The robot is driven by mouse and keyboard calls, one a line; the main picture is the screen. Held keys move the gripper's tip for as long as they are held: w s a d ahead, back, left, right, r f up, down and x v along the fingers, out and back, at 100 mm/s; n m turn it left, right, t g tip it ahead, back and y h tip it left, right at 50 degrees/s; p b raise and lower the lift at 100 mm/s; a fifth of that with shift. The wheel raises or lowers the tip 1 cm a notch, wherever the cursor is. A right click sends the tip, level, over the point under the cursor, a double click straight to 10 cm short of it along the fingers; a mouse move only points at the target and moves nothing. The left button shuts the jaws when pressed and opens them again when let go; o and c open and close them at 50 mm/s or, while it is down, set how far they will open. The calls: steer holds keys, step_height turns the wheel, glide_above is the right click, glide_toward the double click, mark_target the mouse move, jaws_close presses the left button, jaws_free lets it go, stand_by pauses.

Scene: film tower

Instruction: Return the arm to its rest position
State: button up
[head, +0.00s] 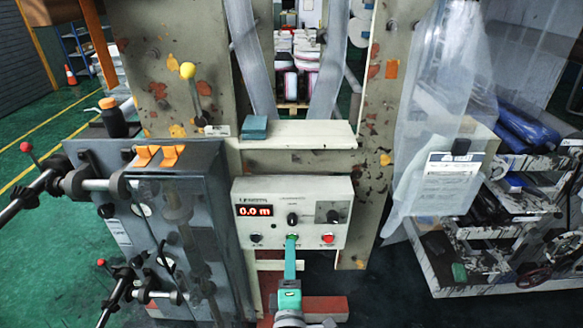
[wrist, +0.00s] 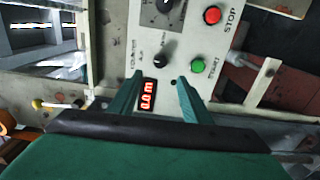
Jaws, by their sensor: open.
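My gripper (head: 291,243) reaches up from the bottom of the head view, in front of the control panel (head: 245,198). In the head view its tip overlaps the area of the green start button (head: 292,237). In the wrist view my gripper (wrist: 157,80) is open, with two teal fingers apart and nothing between them. There the green start button (wrist: 197,66) shows clear beyond the right finger, and no contact is visible. The red display (wrist: 148,95) reads 0.0 m and shows between the fingers.
The panel also has a red stop button (head: 327,238) and black knobs (head: 293,218). A grey cabinet (head: 175,220) with levers stands left. A ledge (head: 300,134) above holds a teal block (head: 254,128). A clipboard (head: 449,180) and plastic sheeting hang right. Green floor (head: 40,260) is open at far left.

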steer(key=s+f+m+g, duration=0.1)
steer(key=s+f+m, duration=0.4)
steer(key=s, duration=0.4)
steer(key=s+f+m, duration=0.4)
steer(key=s+f, duration=0.3)
steer(key=s, duration=0.2)
steer(key=s+m+g, duration=0.1)
steer(key=s+m, duration=0.8)
steer(key=s, duration=1)
steer(key=shift+d+f+g, duration=0.2)
steer(key=shift+f+g, duration=0.1)
